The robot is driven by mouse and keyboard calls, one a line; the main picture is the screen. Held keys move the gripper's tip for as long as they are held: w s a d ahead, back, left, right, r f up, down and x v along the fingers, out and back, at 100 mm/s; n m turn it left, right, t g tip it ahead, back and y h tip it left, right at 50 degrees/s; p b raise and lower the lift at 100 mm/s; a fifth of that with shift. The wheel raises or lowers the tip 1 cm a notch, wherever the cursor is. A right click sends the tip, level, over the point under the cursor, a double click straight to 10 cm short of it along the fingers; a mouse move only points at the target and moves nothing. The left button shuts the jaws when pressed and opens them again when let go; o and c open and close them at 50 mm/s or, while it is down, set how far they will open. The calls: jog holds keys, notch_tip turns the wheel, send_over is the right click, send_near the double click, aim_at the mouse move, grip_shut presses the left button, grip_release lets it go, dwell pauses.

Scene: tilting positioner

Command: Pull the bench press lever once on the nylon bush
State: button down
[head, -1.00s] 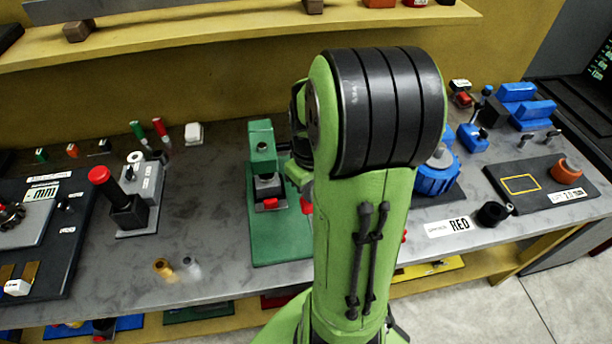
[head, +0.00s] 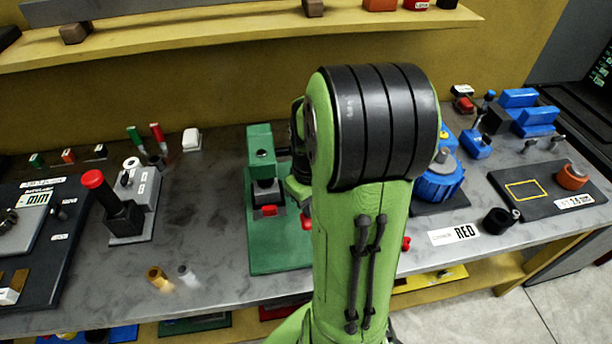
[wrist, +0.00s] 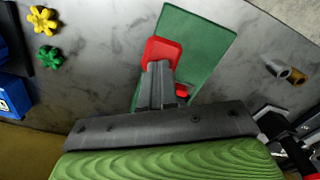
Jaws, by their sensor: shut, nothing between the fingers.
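The green bench press (head: 262,152) stands on a green base plate (head: 262,258) in the middle of the bench, with a red part (head: 268,211) low at its front. My arm hides its right side. The plate also shows in the wrist view (wrist: 205,35). My gripper (wrist: 160,75) is shut and empty, reaching over the plate. A red block (wrist: 162,48) is at its fingertips; I cannot tell whether it is the lever's end. A pale bush (head: 187,272) lies left of the press beside a brass one (head: 157,277); whether the pale one is nylon is unclear.
A grey fixture with a red-knobbed lever (head: 93,179) stands to the left. A blue round device (head: 438,182) and a black ring (head: 497,220) are to the right. Yellow (wrist: 42,19) and green (wrist: 50,57) star knobs lie near the gripper. Bench left of the press is mostly clear.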

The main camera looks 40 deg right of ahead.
notch_tip(320, 180, up, 14)
jog(key=p, duration=1.1)
